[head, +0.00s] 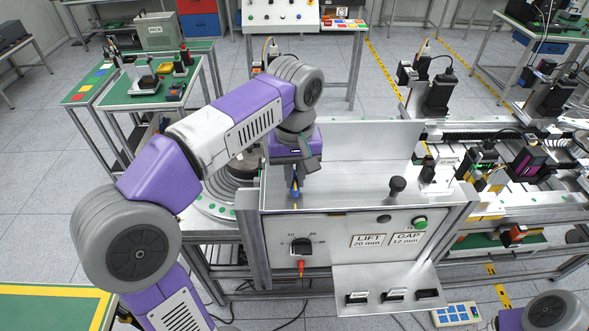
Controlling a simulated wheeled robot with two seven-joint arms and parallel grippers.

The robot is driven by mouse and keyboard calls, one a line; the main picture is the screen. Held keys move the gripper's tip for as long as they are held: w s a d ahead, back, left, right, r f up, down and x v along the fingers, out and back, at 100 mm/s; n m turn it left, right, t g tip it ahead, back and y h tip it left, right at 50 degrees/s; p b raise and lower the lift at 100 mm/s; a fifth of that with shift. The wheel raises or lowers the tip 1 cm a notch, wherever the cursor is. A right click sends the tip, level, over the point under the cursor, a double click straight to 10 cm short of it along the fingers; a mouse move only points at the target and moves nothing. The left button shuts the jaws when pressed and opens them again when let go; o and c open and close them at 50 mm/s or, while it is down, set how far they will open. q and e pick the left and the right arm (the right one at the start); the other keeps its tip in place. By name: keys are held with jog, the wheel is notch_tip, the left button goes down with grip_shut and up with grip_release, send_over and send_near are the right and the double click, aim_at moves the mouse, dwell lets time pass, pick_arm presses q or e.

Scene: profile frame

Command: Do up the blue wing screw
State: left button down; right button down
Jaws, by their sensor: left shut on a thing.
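The blue wing screw (295,187) shows as a small blue piece at the left of the metal frame's top, just above the front panel. My left gripper (296,172) reaches down over it from above and is shut on it. The gripper hides the screw's upper part, so how far it is turned in cannot be told. The metal frame (345,185) has an upright back plate and a front panel (340,228) marked "LIFT 20 mm" and "GAP 12 mm". My right gripper is out of view; only part of my right arm shows at the lower right corner.
A black knob (397,187) stands on the frame's top at the right. The front panel carries a black dial (302,246), a red-tipped handle (301,268) and a green button (419,223). A lower shelf (385,280) juts forward with black clips. A conveyor line (500,200) stands at the right.

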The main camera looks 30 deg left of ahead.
pick_arm(q)
jog(key=c, duration=1.2)
grip_release()
jog(key=shift+o, duration=0.2)
notch_tip(320, 180, up, 8)
jog(key=shift+f+p, duration=0.2)
jog(key=shift+p, duration=0.6)
